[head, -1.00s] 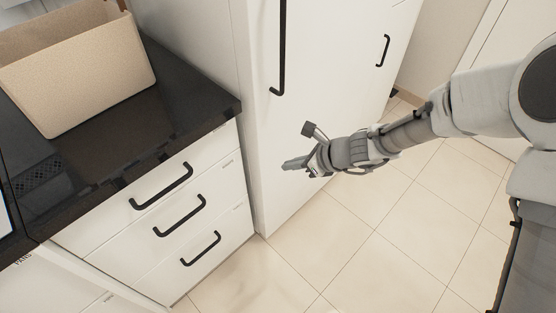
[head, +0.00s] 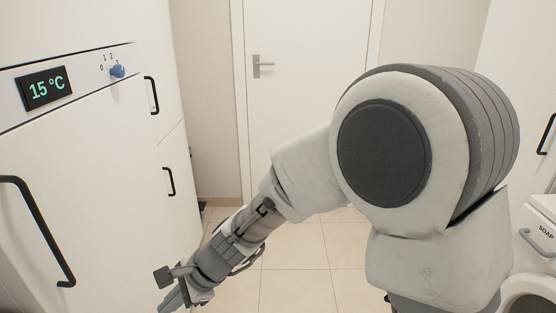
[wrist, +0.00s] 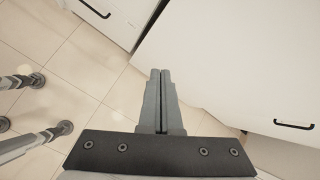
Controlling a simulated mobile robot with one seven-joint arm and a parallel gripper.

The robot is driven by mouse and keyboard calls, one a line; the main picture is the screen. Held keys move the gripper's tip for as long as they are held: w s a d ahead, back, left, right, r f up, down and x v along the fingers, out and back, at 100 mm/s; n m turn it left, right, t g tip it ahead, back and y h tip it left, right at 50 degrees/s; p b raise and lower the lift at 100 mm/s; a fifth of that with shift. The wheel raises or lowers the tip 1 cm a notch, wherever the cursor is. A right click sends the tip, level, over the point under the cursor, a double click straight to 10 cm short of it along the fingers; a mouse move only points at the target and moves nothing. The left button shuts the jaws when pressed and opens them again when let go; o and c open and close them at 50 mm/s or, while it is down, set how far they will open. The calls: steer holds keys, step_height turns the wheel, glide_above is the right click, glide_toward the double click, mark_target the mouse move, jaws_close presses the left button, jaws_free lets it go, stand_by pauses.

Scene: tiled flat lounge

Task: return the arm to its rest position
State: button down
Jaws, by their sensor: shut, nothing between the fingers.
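My gripper (wrist: 160,75) shows in the wrist view with its two grey fingers side by side and touching. It is shut and holds nothing. It points down over the floor, close to a white cabinet front. In the head view my gripper (head: 172,300) is at the bottom left, partly cut off by the picture's edge. My arm reaches down and left from the large shoulder joint at the right.
A tall white fridge (head: 85,170) with a 15 °C display (head: 46,88) stands at the left. A closed white door (head: 305,110) is straight ahead. A washing machine (head: 530,285) is at the lower right.

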steer(key=d+r+n+t+h, duration=0.1)
steer(key=d+r+n+t, duration=0.15)
steer(key=d+r, duration=0.45)
steer(key=d+r+n+t+h, duration=0.15)
steer(key=d+r+n, duration=0.25)
steer(key=d, duration=0.8)
steer(key=s+d+r+n+t+h, duration=0.1)
steer(key=s+d+r+n+h, duration=0.15)
steer(key=d, duration=0.65)
steer(key=s+d+r+n+t+h, duration=0.1)
steer(key=s+d+r+t+h, duration=0.2)
steer(key=d, duration=0.6)
step_height(320, 180, up, 19)
steer(key=s+g+p, duration=0.1)
steer(key=p, duration=1.8)
steer(key=shift+d+n+p, duration=0.25)
steer(key=shift+n+p, duration=0.05)
steer(key=shift+p, duration=0.1)
steer(key=shift+s+a+f, duration=0.1)
steer(key=shift+a, duration=0.05)
